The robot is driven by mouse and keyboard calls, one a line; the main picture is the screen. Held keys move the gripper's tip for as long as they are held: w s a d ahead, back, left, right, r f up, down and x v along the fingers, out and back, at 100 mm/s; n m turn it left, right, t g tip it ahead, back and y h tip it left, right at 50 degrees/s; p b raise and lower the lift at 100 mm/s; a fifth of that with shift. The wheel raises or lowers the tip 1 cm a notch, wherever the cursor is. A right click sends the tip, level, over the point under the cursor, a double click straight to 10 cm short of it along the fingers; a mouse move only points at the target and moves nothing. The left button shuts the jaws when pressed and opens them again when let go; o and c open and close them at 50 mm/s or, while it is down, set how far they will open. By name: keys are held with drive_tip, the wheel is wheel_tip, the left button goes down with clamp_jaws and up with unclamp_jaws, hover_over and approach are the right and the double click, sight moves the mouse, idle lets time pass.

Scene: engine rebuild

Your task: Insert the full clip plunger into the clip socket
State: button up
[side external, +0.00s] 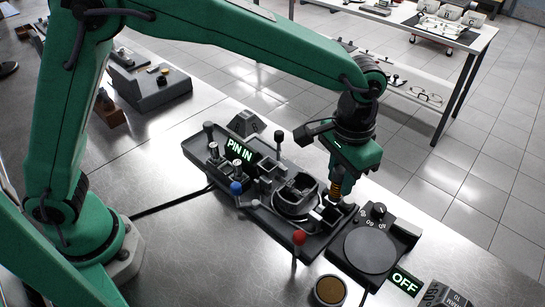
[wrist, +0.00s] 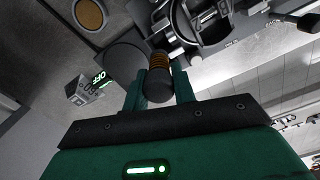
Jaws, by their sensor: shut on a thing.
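The clip plunger (wrist: 158,84), a dark cylinder with a ribbed copper-orange section, sits between the two green fingers of my gripper (wrist: 157,94) in the wrist view. My gripper is shut on it. In the side view the plunger's orange section (side external: 336,187) points down below my gripper (side external: 340,172), over the right end of the dark fixture (side external: 318,244). Its lower tip is close to a small block (side external: 335,213) there. I cannot make out the clip socket's opening, nor whether the tip touches it or is inside.
A round black plate (side external: 370,250) on a base with a knob stands just right of the fixture. A red-ball lever (side external: 299,238) and a blue-ball lever (side external: 236,188) rise nearby. Signs read "PIN IN" (side external: 240,151) and "OFF" (side external: 405,281). A round tan-topped cup (side external: 330,290) stands in front.

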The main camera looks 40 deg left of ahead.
sight(336, 199)
drive_tip(key=shift+f, duration=2.25)
drive_tip(key=shift+f, duration=1.45)
idle(1.9)
idle(0.3)
drive_tip(key=o, duration=1.5)
drive_tip(key=shift+r, duration=0.2)
drive_tip(key=shift+r, duration=3.45)
